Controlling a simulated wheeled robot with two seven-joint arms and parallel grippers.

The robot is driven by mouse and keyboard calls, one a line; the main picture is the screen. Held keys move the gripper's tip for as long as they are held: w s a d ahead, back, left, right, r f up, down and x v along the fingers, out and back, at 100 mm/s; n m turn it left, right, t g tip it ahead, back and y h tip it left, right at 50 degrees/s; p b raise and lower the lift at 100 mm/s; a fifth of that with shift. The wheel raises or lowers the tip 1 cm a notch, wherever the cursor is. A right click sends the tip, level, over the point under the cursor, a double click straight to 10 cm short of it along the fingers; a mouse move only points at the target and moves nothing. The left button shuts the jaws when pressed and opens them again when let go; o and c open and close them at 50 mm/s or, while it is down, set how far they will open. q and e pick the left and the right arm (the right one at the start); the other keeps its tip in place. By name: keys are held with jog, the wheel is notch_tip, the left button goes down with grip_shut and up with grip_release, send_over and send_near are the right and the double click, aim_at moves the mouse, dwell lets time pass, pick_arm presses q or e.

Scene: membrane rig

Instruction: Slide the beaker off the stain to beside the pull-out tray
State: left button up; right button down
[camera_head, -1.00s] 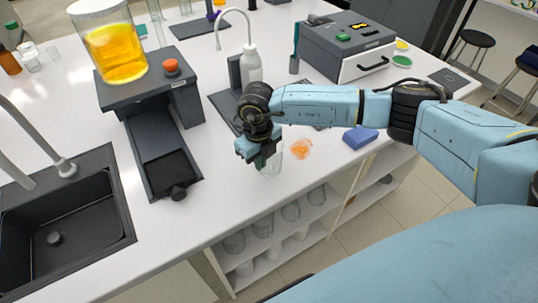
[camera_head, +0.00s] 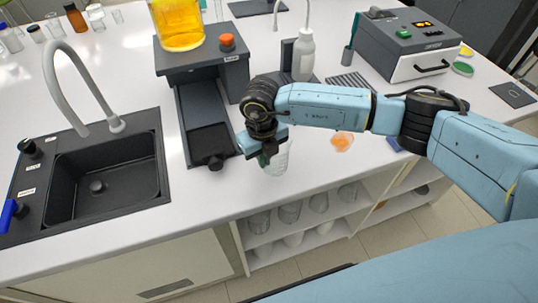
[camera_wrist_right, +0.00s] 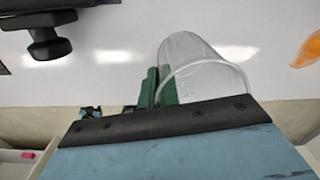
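The clear glass beaker (camera_head: 280,160) stands upright on the white bench near its front edge; it also shows in the right wrist view (camera_wrist_right: 205,65). The orange stain (camera_head: 342,142) lies to its right, with bare bench between. The dark pull-out tray (camera_head: 205,137) with its front knob lies to the beaker's left, a gap apart. My right gripper (camera_head: 266,157) is low at the beaker's tray side. Its green fingers (camera_wrist_right: 159,88) are together, one overlapping the glass; I see nothing held between them. Exact contact is hidden. My left gripper is not in view.
A dark sink (camera_head: 100,175) with a tall faucet is at left. A machine (camera_head: 203,60) carrying a vessel of yellow liquid stands behind the tray. A wash bottle (camera_head: 303,58) and a grey drawer box (camera_head: 410,45) are behind my arm. The bench's front edge is close to the beaker.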

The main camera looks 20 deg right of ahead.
jog(key=c, duration=1.6)
grip_release()
jog(key=shift+o, duration=0.2)
notch_tip(320, 180, up, 13)
jog(key=shift+a+r+b, duration=0.2)
jog(key=shift+b, duration=0.25)
